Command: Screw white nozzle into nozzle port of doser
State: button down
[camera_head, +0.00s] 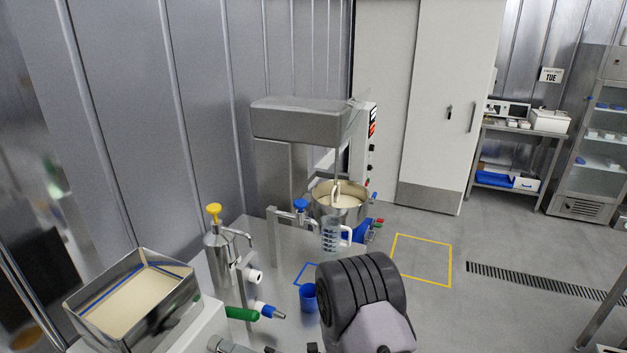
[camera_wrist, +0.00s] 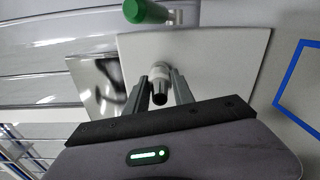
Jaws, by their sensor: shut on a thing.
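The doser has a steel hopper (camera_head: 90,292) on a white body (camera_head: 196,328) at the lower left of the head view; the white body also shows in the wrist view (camera_wrist: 215,62). My gripper (camera_wrist: 160,92) faces the body, its two fingers shut on a small round part. That part, which I take as the white nozzle (camera_wrist: 159,66), has a pale collar and a dark end. It is lined up with the white body; the nozzle port is hidden behind it, so I cannot tell whether it is seated. In the head view my arm hides most of the gripper.
A green handle (camera_head: 242,314) sits beside the doser body. Behind stand a clear jug (camera_head: 331,235) and a mixer (camera_head: 305,120). Open floor lies right.

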jog(key=m+p, duration=0.2)
jog(key=shift+s+r+m, duration=0.1)
jog(key=shift+r+m, duration=0.2)
jog(key=shift+m+p, duration=0.7)
jog(key=shift+m, duration=0.4)
jog(key=shift+f+m, duration=0.35)
jog(key=shift+m, duration=0.25)
jog(key=shift+r+m+p, duration=0.2)
jog(key=shift+m+p, duration=0.4)
jog(key=shift+m, duration=0.2)
jog(key=shift+f+m, duration=0.1)
jog(key=shift+m, duration=0.5)
jog(key=c, duration=1)
grip_release()
jog(key=shift+f, duration=0.1)
jog(key=shift+o, duration=0.3)
